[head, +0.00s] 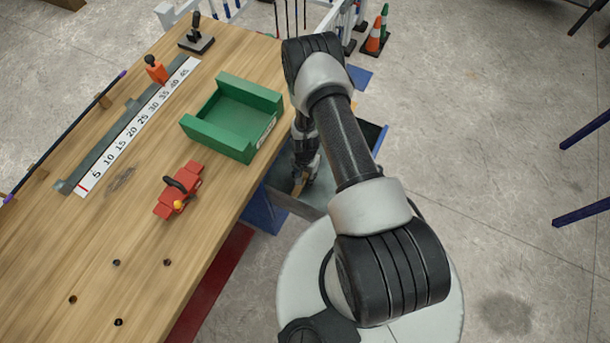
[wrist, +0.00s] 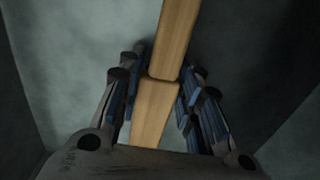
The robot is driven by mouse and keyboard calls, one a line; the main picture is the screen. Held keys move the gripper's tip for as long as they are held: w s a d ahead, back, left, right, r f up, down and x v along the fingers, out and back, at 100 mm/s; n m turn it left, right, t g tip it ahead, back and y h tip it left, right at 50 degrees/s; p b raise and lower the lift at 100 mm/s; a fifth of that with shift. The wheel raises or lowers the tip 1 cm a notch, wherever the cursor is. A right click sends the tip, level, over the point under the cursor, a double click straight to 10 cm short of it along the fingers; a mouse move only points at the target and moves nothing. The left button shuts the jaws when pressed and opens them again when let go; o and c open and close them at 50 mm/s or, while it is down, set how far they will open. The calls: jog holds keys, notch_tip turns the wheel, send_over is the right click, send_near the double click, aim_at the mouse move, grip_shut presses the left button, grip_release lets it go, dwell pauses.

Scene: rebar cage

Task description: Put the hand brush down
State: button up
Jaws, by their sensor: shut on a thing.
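The hand brush shows in the wrist view as a pale wooden bar (wrist: 176,35) with a step where it widens between the fingers. Its bristles are not visible. My gripper (wrist: 160,92) has a finger on each side of the wood and is shut on it. In the head view my gripper (head: 303,180) points down beside the table's right edge, at a grey open bin (head: 283,201). A small bit of the brush's wood (head: 298,190) shows there, partly hidden by my arm. I cannot tell whether the brush touches the bin floor.
The wooden table (head: 225,55) fills the left. On it are a green open box (head: 222,140), a red clamp-like tool (head: 178,190), a ruler strip (head: 140,125) and an orange-handled item (head: 156,70). Traffic cones (head: 374,36) stand at the back. Floor at the right is largely clear.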

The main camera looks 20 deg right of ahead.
aim_at(305, 175)
jog(key=o, duration=1.2)
notch_tip(305, 175, up, 12)
jog(key=p, duration=0.5)
jog(key=shift+r, duration=0.15)
